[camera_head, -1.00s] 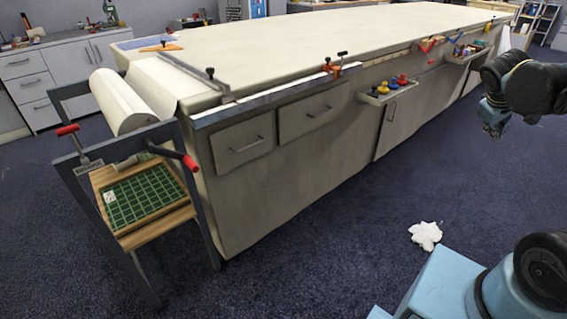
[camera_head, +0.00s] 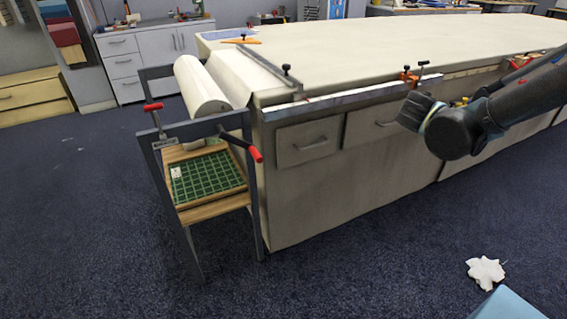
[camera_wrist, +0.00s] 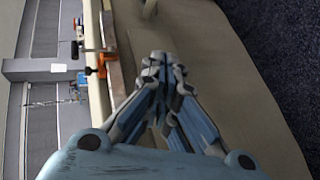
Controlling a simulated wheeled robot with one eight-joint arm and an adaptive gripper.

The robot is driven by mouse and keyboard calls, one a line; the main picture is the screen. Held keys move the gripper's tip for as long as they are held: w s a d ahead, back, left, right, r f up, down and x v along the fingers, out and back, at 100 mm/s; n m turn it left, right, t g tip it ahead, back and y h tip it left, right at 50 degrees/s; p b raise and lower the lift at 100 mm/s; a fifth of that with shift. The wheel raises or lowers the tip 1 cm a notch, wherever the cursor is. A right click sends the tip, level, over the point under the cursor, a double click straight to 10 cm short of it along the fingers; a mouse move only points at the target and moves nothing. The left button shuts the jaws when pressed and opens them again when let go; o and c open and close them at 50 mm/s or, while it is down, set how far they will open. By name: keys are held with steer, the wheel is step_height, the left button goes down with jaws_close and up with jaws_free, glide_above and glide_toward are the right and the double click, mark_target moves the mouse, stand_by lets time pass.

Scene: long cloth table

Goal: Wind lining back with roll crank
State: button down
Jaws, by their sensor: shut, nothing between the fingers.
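A roll of pale lining (camera_head: 201,88) lies in a dark metal stand (camera_head: 160,85) at the left end of the long table, its cloth running onto the tabletop. A crank (camera_head: 240,141) with a red grip sticks out of the stand's front. A second red-gripped lever (camera_head: 155,115) rises at the stand's left corner, above a small plate. My gripper (camera_head: 412,108) is in front of the table's drawers, well to the right of the crank. In the wrist view my gripper (camera_wrist: 160,58) is shut and empty, with the table's cloth side behind it. The crank is not in the wrist view.
A wooden shelf with a green gridded mat (camera_head: 207,176) sits low in the stand. An orange clamp (camera_head: 408,77) is on the table's front edge near my gripper; it also shows in the wrist view (camera_wrist: 99,64).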

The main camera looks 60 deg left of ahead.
steer(key=s+a+f+n+y, duration=0.2)
steer(key=s+a, duration=0.3)
steer(key=s, duration=0.5)
steer(key=s+a+f+n+g+y, duration=0.1)
steer(key=s+a+f+n+y, duration=0.3)
steer(key=s, duration=0.6)
steer(key=s+a+n+y, duration=0.1)
steer(key=s+a, duration=0.5)
steer(key=s, duration=0.4)
steer(key=s+d+f+n+g+y, duration=0.1)
steer(key=s+f+n+g+y, duration=0.15)
steer(key=s, duration=1.15)
steer(key=s+d+f+n+g+y, duration=0.15)
steer(key=s+f+n+y, duration=0.25)
steer(key=s, duration=1)
glide_toward(239, 143)
steer(key=shift+h, duration=0.25)
steer(key=w+a+f, duration=0.2)
steer(key=a+f, duration=0.1)
steer(key=shift+w+a, duration=0.2)
steer(key=shift+w, duration=0.05)
